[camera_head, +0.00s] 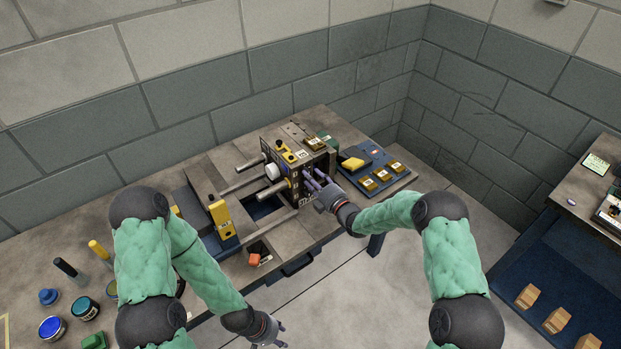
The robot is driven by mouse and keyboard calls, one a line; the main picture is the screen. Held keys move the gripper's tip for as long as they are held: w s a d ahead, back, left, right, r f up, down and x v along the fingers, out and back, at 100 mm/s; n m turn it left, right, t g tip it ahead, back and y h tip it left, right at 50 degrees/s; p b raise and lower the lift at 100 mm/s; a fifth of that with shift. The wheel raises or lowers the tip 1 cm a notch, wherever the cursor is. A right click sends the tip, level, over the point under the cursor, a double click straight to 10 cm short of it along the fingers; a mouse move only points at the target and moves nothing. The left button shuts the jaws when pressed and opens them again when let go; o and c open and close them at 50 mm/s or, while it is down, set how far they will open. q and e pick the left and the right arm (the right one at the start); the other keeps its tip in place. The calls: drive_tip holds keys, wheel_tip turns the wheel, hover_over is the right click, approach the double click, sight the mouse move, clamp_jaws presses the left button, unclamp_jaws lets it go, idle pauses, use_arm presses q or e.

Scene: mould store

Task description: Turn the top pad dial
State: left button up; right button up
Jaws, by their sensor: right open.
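A dark machine block (301,206) stands on the bench in the middle of the view. A pale round knob (273,171) juts from its left side, among rods. Yellow parts (287,152) sit on its top. I cannot tell which part is the top pad dial; small details on the front face are too small to read. My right gripper (310,183) is open, with its fingers close against the right part of the block's front face; whether they touch is unclear. My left gripper (276,334) hangs low in front of the bench, away from the machine; its jaw state is unclear.
A blue board (399,178) with brass-coloured blocks lies right of the machine. A yellow upright block (221,217) and an orange piece (254,260) are to the left. Another bench (582,190) is at right. Floor between is clear.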

drive_tip(key=shift+w+a, duration=0.4)
drive_tip(key=shift+w, duration=0.15)
clamp_jaws()
drive_tip(key=shift+f, duration=0.1)
